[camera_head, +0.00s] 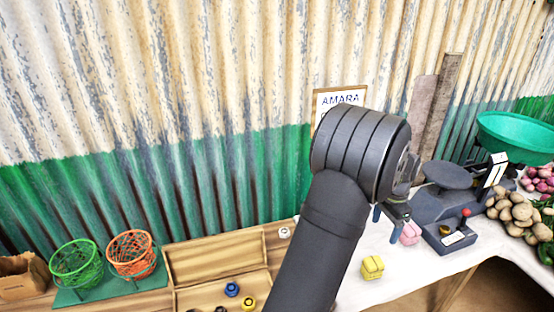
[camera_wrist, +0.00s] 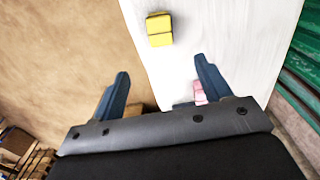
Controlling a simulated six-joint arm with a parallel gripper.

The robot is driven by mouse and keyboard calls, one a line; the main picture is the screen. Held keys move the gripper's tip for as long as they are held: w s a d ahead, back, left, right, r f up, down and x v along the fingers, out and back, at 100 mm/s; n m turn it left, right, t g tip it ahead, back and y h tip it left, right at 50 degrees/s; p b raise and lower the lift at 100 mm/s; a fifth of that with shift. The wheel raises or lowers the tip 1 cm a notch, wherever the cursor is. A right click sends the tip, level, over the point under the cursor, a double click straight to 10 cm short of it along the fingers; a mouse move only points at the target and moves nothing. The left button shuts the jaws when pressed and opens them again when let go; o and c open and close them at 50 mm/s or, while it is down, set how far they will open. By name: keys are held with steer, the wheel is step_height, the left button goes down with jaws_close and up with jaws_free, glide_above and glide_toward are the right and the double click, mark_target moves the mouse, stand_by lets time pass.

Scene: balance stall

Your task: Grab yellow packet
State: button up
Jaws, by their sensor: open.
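The yellow packet (camera_head: 372,267) sits on the white cloth of the stall table, at the lower middle right of the head view. It also shows near the top of the wrist view (camera_wrist: 159,30), beyond the fingertips and apart from them. My gripper (camera_wrist: 160,78) is open and empty, with its two blue fingers spread. In the head view my gripper (camera_head: 390,221) is partly hidden by my own arm, next to a pink packet (camera_head: 411,232). The pink packet also shows beside the right finger in the wrist view (camera_wrist: 200,92), partly covered by it.
A weighing scale (camera_head: 447,205) with a red knob stands right of the pink packet. Potatoes (camera_head: 515,216) and a green bowl (camera_head: 515,136) are farther right. Left are an open wooden box (camera_head: 215,254), a green basket (camera_head: 76,262) and an orange basket (camera_head: 131,252). White cloth around the yellow packet is clear.

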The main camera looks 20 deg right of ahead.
steer(key=n+h, duration=0.4)
steer(key=n, duration=3.1)
glide_toward(372, 263)
steer(key=x, duration=0.8)
steer(key=shift+d+f, duration=0.1)
steer(key=shift+f, duration=0.15)
steer(key=shift+d+x, duration=0.1)
steer(key=shift+x, duration=1.2)
steer(key=shift+d+x, duration=0.15)
steer(key=shift+x, duration=1.2)
steer(key=shift+w+r, duration=0.1)
